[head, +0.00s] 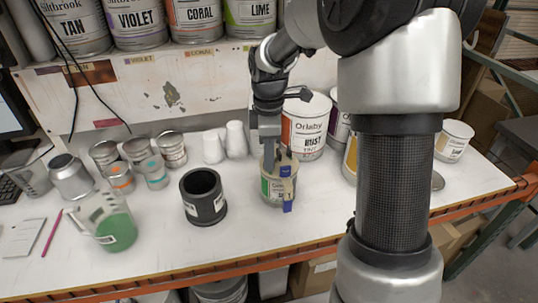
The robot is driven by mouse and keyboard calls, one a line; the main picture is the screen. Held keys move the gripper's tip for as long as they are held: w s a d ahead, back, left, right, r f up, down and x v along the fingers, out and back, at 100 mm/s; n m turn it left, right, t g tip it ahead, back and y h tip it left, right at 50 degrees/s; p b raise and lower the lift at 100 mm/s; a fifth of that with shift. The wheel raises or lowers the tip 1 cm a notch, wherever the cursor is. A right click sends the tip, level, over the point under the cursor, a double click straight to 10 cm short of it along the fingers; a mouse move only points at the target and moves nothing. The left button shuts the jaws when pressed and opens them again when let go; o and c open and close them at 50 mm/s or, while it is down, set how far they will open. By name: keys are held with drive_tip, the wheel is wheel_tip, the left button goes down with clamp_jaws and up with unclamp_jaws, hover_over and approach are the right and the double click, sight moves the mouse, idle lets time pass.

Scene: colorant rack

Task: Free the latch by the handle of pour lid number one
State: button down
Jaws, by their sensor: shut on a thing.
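A small can (268,190) with a green and tan label stands on the bench. Pour lid number one (288,188) sits on top of it, with blue parts and a tag marked 1 at its front right side. My gripper (276,160) comes down from above and is shut on the pour lid at the can's top. My fingers hide much of the lid, so the handle and the state of the latch are hard to make out.
A large white Rust can (305,127) stands close behind. A black open cup (203,197) is to the left, with white bottles (236,139) behind it. A beaker of green liquid (113,228) and several small tins stand farther left. The bench front (250,245) is clear.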

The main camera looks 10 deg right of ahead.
drive_tip(key=shift+n, duration=0.4)
drive_tip(key=c, duration=2.2)
unclamp_jaws()
wheel_tip(320, 180, up, 18)
drive_tip(key=shift+f+p, duration=0.25)
drive_tip(key=shift+p, duration=0.3)
